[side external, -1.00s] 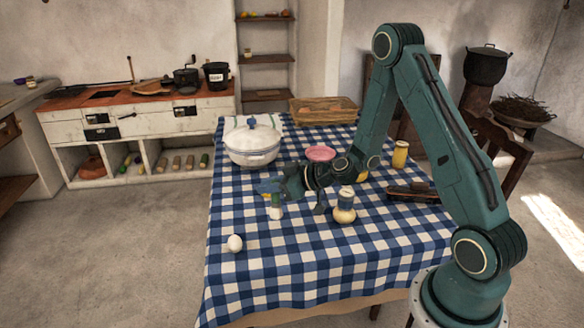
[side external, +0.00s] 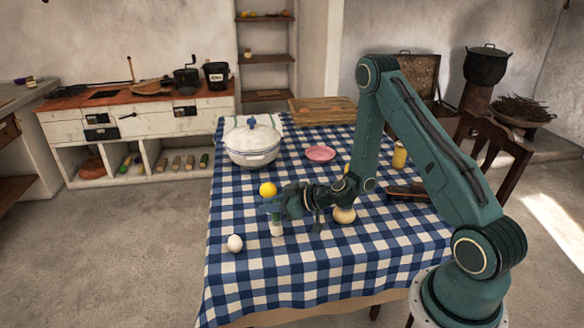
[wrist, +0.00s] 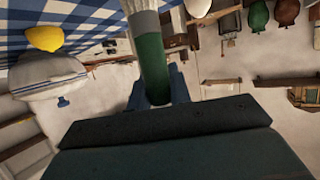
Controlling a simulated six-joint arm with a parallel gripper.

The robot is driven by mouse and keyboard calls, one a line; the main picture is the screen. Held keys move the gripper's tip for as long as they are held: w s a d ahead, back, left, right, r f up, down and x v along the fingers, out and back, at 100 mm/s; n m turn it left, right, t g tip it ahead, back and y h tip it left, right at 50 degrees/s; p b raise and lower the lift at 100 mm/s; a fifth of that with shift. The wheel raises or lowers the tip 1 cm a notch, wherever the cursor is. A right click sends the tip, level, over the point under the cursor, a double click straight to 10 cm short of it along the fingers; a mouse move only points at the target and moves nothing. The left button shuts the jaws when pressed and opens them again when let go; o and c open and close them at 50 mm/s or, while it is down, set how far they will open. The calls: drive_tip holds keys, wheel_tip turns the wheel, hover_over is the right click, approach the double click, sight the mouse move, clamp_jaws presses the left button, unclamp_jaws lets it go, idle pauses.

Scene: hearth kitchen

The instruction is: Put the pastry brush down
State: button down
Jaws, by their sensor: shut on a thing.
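The pastry brush has a green handle and pale bristles. In the side view the brush (side external: 277,228) hangs bristles down from my gripper (side external: 275,208), low over the checked tablecloth. I cannot tell whether the bristles touch the cloth. In the wrist view the green handle (wrist: 152,62) stands between the blue fingertips of my gripper (wrist: 158,95), which is shut on it. The bristle end runs out of the top of that view.
A lemon (side external: 268,189) lies just behind my gripper. An egg (side external: 235,243) lies to the front left. A white lidded pot (side external: 252,148) and a pink dish (side external: 320,154) stand farther back. A pale round container (side external: 344,215) is partly hidden by my arm. The front cloth is clear.

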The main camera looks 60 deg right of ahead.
drive_tip(key=shift+f, duration=1.35)
drive_tip(key=shift+f, duration=0.1)
drive_tip(key=c, duration=1.3)
unclamp_jaws()
drive_tip(key=v, duration=0.7)
drive_tip(key=shift+s+r, duration=0.25)
